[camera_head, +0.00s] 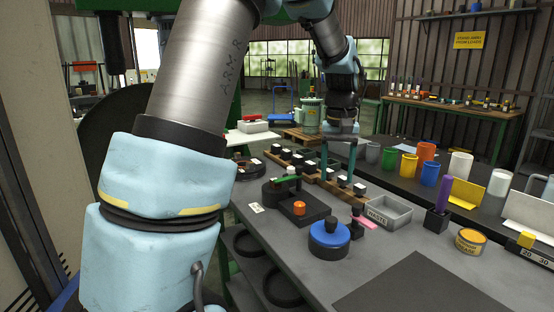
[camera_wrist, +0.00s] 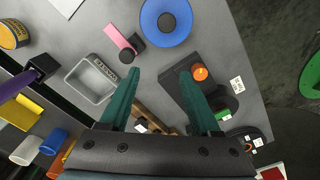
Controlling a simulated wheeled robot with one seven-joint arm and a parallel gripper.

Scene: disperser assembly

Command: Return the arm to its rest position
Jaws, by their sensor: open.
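My gripper (camera_head: 337,178) points down above the far part of the grey workbench (camera_head: 300,250). Its two green fingers are apart with nothing between them; they also show in the wrist view (camera_wrist: 160,74). A blue round part with a dark centre (camera_head: 329,235) stands on the bench near the front, clear of my gripper. It also shows in the wrist view (camera_wrist: 167,20). A black block with an orange knob (camera_head: 299,207) stands left of the fingers. My arm fills the left of the head view and hides part of the bench.
A grey bin (camera_head: 388,211) stands right of my gripper. A wooden rack with black-and-white pieces (camera_head: 316,176) lies below and behind the fingers. A purple-topped holder (camera_head: 437,220), a yellow tin (camera_head: 470,242) and coloured cups (camera_head: 430,172) stand farther right.

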